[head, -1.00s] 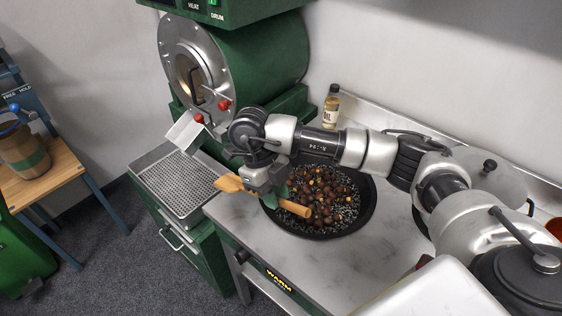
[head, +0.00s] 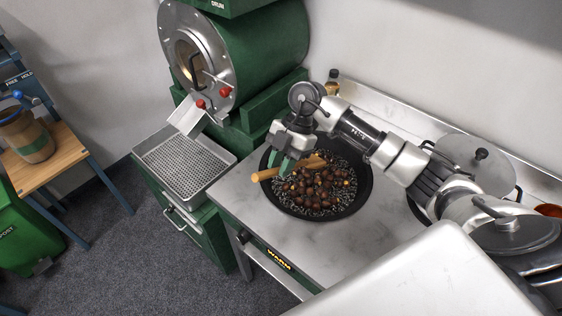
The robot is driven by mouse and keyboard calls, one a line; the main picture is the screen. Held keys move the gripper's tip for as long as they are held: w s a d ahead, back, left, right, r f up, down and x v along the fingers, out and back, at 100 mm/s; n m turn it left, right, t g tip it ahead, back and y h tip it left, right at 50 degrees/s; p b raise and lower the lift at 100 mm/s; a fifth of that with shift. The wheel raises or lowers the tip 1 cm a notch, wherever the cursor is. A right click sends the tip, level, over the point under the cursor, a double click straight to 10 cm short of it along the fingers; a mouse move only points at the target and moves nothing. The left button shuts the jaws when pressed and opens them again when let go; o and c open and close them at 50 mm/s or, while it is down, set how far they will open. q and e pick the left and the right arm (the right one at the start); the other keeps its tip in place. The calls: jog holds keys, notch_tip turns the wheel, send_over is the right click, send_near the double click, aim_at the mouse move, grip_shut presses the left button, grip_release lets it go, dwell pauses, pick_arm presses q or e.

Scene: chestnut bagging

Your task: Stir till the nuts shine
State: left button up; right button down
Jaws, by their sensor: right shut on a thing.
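A round black pan (head: 318,216) stands on the worktop, holding brown chestnuts (head: 322,190) on a dark, pale-flecked bed. A few nuts show lighter patches. My right gripper (head: 287,164) is over the pan's far left side, shut on a wooden spatula (head: 264,175). The plain handle end sticks out left past the pan rim. The other end reaches right over the nuts, its tip partly hidden by the gripper and nuts. I cannot tell how deep it sits. My left gripper is not in view.
A green roaster (head: 262,55) stands behind left, with a perforated metal tray (head: 185,165) below it. An oil bottle (head: 332,82) is partly hidden behind my right arm. A metal lid (head: 470,160) lies at right. The worktop (head: 290,240) in front is clear.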

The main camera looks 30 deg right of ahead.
jog(key=shift+f+b, duration=3.6)
jog(key=shift+f, duration=1.6)
